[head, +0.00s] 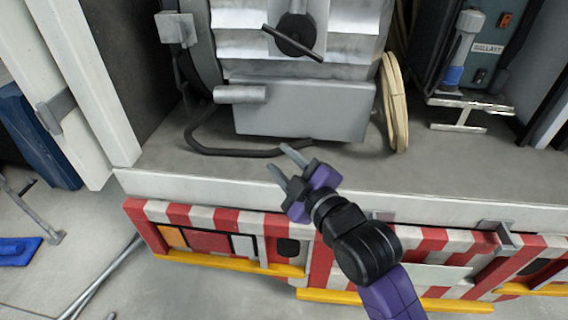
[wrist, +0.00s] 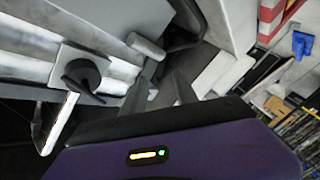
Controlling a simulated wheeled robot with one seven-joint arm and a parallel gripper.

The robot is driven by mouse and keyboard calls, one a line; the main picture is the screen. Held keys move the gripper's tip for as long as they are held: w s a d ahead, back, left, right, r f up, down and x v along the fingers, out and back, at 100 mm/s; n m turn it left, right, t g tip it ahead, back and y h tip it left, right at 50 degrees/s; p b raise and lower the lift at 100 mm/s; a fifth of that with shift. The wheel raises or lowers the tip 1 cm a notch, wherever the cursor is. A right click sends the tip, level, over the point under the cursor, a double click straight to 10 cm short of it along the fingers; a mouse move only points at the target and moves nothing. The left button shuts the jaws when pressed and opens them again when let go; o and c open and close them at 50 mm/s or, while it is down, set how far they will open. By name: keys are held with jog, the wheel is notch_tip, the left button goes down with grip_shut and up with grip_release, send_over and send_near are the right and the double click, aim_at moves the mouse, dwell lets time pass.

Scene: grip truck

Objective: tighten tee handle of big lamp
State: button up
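The big lamp (head: 300,105) is a large grey metal housing standing on the truck's bed. Its tee handle (head: 295,38), a round black knob with a dark crossbar, sits on the lamp's near face at the top of the head view. The crossbar slants down to the right there. In the wrist view the tee handle (wrist: 82,75) shows at left, beside the fingers. My gripper (head: 281,161) is open and empty, in front of and below the lamp, near the bed's edge. Its two fingers (wrist: 163,70) are apart and do not touch the handle.
A dark cable (head: 215,148) curls on the bed left of the lamp. A pale coiled hose (head: 395,105) stands at its right. A ballast box (head: 490,45) stands further right. Below is a red-and-white striped panel (head: 200,215). Bare bed lies right of my gripper.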

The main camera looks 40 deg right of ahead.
aim_at(294, 41)
grip_shut()
jog(key=w+d+r+m+g+h+p, duration=0.1)
jog(key=d+r+m+h+p, duration=0.2)
jog(key=r+m, duration=0.65)
jog(key=d+r+m+g+h+p, duration=0.15)
jog(key=r+m+h, duration=0.35)
jog(key=r, duration=0.9)
jog(key=s+d+f+m+g+h, duration=0.1)
jog(key=s+d+m+g, duration=0.2)
jog(key=m, duration=0.4)
jog(key=w+d+f+m+p, duration=0.1)
jog(key=w+d+f+p, duration=0.1)
jog(key=w+d+f, duration=0.2)
jog(key=shift+w+a+f+p+x, duration=0.25)
jog(key=shift+w+p+x, duration=0.1)
jog(key=shift+x, duration=2.35)
